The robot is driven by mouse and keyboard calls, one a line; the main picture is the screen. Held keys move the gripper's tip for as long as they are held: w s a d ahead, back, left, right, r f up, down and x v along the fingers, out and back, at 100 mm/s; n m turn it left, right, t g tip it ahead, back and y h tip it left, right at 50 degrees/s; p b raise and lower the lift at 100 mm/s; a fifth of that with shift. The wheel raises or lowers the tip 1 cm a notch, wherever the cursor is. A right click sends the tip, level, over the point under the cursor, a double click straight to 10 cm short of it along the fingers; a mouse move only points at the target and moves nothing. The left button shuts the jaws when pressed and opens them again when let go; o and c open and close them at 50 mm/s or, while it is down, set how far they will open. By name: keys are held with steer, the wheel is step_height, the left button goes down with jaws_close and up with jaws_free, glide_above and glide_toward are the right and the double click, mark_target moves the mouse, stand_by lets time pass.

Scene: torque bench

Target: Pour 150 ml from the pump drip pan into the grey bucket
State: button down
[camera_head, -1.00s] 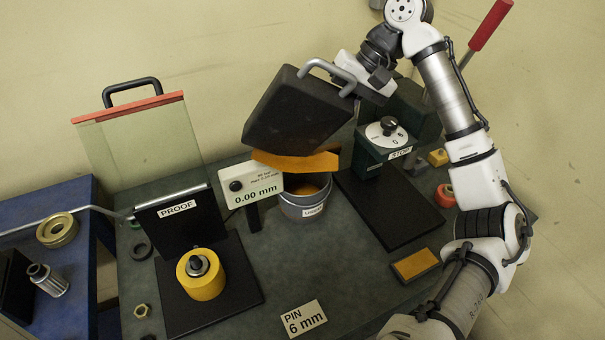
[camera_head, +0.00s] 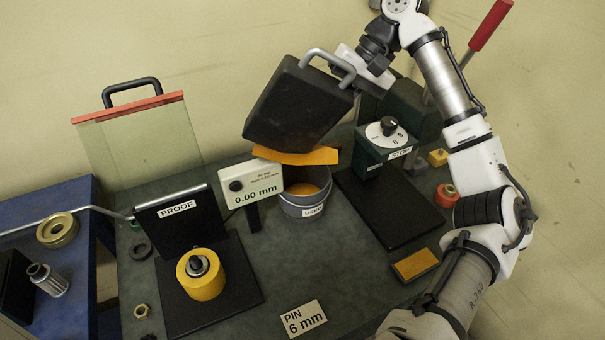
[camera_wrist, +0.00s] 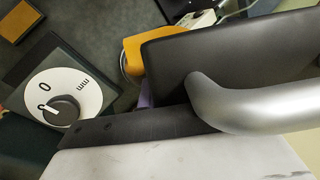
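The black drip pan (camera_head: 298,105) is in the air, tilted steeply above the grey bucket (camera_head: 304,211). An orange-yellow lip or sheet (camera_head: 296,156) shows at its lower edge; I cannot tell if it is part of the pan or liquid. Orange-yellow liquid (camera_head: 302,190) shows inside the bucket, which stands upright on the bench. My gripper (camera_head: 350,78) is at the pan's grey handle (camera_head: 326,64) and holds the pan up; the fingertips are hidden. In the wrist view the handle (camera_wrist: 265,108) and pan (camera_wrist: 235,60) fill the right side, with the orange lip (camera_wrist: 140,52) beyond.
A gauge sign reading 0.00 mm (camera_head: 252,188) stands close left of the bucket. A green dial box (camera_head: 384,145) and black plate (camera_head: 388,205) are on its right. The PROOF stand with a yellow cylinder (camera_head: 204,285) is at front left. Bare bench lies in front of the bucket.

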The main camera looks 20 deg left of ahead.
steer(key=shift+w+a+g, duration=0.15)
steer(key=shift+w+g, duration=0.15)
steer(key=shift+w, duration=0.2)
stand_by(0.3)
steer(key=s, duration=0.1)
steer(key=s+d+t, duration=0.1)
steer(key=s, duration=0.1)
steer(key=shift+s+f+t, duration=0.1)
steer(key=shift+t, duration=0.2)
steer(key=s+d+f+n+t+y+b, duration=0.2)
steer(key=s+f+t+b, duration=0.4)
steer(key=f+b, duration=0.5)
steer(key=s+d+f+n+t+y+b, duration=0.1)
steer(key=s+f+t+b, duration=0.5)
steer(key=b, duration=1.7)
step_height(320, 180, down, 5)
steer(key=s+n+y, duration=0.1)
steer(key=s, duration=0.1)
steer(key=shift+s+d+r+y, duration=0.15)
steer(key=shift+s+d+y, duration=0.2)
steer(key=shift+s+y, duration=0.05)
